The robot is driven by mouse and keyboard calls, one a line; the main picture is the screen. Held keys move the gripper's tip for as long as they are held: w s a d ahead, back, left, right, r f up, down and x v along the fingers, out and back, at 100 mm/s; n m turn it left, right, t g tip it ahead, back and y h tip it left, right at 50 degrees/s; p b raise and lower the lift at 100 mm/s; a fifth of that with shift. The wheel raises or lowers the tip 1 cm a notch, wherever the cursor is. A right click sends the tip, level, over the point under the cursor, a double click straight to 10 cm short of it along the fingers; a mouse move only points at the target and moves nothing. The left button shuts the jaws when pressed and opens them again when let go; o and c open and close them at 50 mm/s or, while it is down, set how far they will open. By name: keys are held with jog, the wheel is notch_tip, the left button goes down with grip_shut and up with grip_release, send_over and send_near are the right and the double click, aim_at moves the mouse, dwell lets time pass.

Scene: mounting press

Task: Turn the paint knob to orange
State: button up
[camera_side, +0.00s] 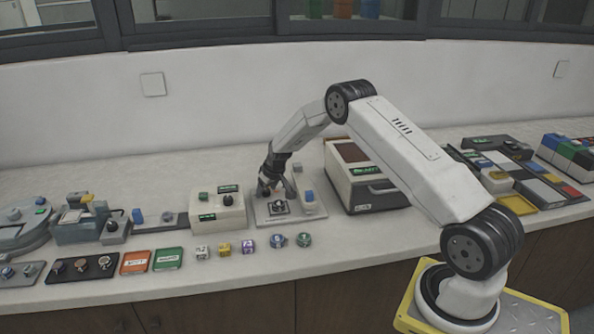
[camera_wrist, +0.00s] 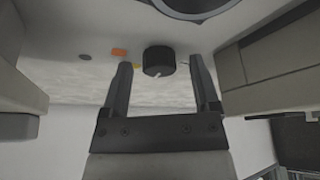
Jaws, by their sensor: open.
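The black knob (camera_wrist: 158,62) shows in the wrist view with a small white pointer mark on its near edge. An orange patch (camera_wrist: 119,52) lies to its left, and a small yellow patch (camera_wrist: 137,66) is close beside it. My gripper (camera_wrist: 160,70) is open, with one finger on each side of the knob and gaps between; whether the fingers reach down around it I cannot tell. In the side view my gripper (camera_side: 270,187) is low over the left part of a pale grey panel (camera_side: 310,213), and it hides what lies beneath.
Left of the panel is a cream box (camera_side: 203,222) with a black knob. Right of it stands a larger cream machine (camera_side: 380,198) with a dark front. Small dice (camera_side: 224,249) and round pieces (camera_side: 277,240) lie along the front. The back strip of counter is clear.

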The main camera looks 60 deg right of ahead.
grip_shut()
jog(key=shift+a+m+h, duration=0.1)
jog(key=shift+m+h, duration=0.2)
jog(key=shift+m, duration=0.4)
jog(key=shift+m+g+h, duration=0.5)
jog(key=shift+m, duration=0.9)
jog(key=shift+w+a+f+m+g+h, duration=0.1)
jog(key=shift+m+g+h, duration=0.2)
jog(key=shift+m, duration=0.85)
jog(key=shift+a+m+g+h, duration=0.1)
jog(key=shift+m+g+h, duration=0.2)
jog(key=shift+m, duration=1.15)
grip_release()
